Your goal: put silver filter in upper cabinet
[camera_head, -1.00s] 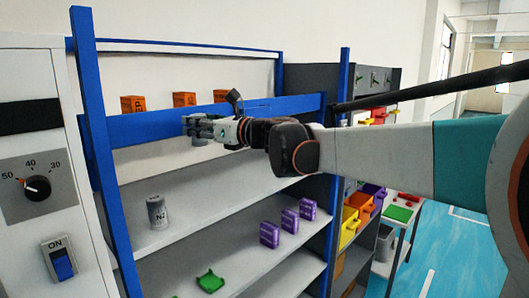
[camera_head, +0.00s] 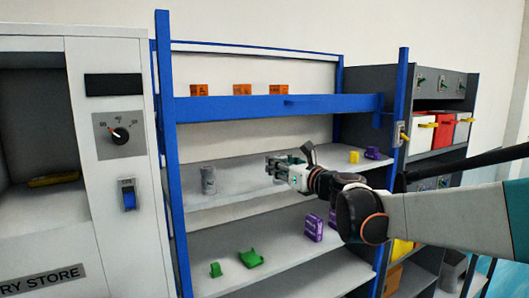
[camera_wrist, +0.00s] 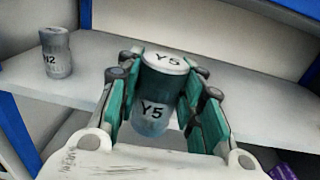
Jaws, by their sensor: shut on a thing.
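My gripper (camera_head: 277,167) is in front of the middle shelf, below the blue beam. In the wrist view my gripper (camera_wrist: 160,105) is shut around a silver cylinder marked Y5 (camera_wrist: 155,117), which stands roughly upright between its fingers. In the head view the fingers mostly hide it. A second silver cylinder (camera_head: 208,180) stands on the middle shelf to the left of my gripper; it also shows in the wrist view (camera_wrist: 56,53), apart from the fingers. Which part is the upper cabinet is not marked; a grey cabinet (camera_head: 440,82) stands to the right.
Orange boxes (camera_head: 242,90) stand on the top shelf behind the blue beam (camera_head: 260,108). A yellow piece (camera_head: 354,157) and a purple piece (camera_head: 373,153) lie at the middle shelf's right end. A white oven-like machine (camera_head: 105,190) stands left.

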